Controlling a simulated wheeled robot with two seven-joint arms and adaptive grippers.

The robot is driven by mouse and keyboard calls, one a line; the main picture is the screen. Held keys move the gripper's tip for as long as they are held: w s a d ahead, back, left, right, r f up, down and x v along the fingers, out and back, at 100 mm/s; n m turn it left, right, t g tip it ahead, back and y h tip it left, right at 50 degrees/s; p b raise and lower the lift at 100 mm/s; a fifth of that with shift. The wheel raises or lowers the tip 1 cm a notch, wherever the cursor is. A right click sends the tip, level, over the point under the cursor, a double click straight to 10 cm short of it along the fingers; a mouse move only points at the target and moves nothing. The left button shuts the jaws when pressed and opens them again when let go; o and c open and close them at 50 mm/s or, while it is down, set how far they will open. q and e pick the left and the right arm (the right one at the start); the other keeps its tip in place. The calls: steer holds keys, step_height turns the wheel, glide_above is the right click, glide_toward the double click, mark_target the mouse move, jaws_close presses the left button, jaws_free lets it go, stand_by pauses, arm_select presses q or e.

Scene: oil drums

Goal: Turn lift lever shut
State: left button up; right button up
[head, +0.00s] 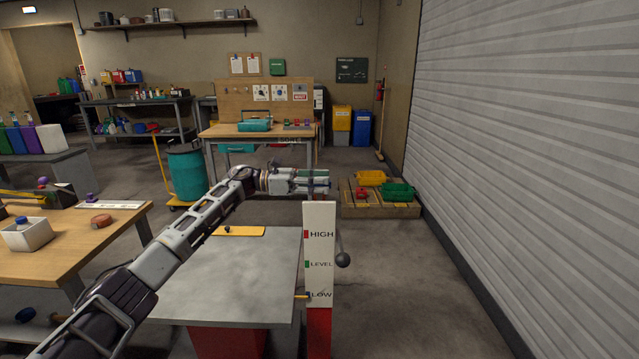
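The lift lever is a dark rod with a black ball knob (342,259). It hangs down along the right side of a white post (320,222) marked HIGH, LEVEL and LOW. A lift table with a grey top (225,285) stands left of the post. A small yellow pointer (300,296) is beside the LOW mark. My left gripper (326,182) is just above or behind the top of the post, above the knob and apart from it. Its fingers are seen side-on, so their opening is unclear. My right gripper is not in view.
A wooden bench (110,238) with a white bin (27,234) stands at left. A teal drum (187,176) is behind my arm. A pallet (355,208) with yellow and green bins lies beyond the post. Bare floor lies between the post and the shutter (540,150).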

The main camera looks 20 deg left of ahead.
arm_select(q)
steer(key=v, duration=1.2)
steer(key=shift+f, duration=0.1)
stand_by(0.6)
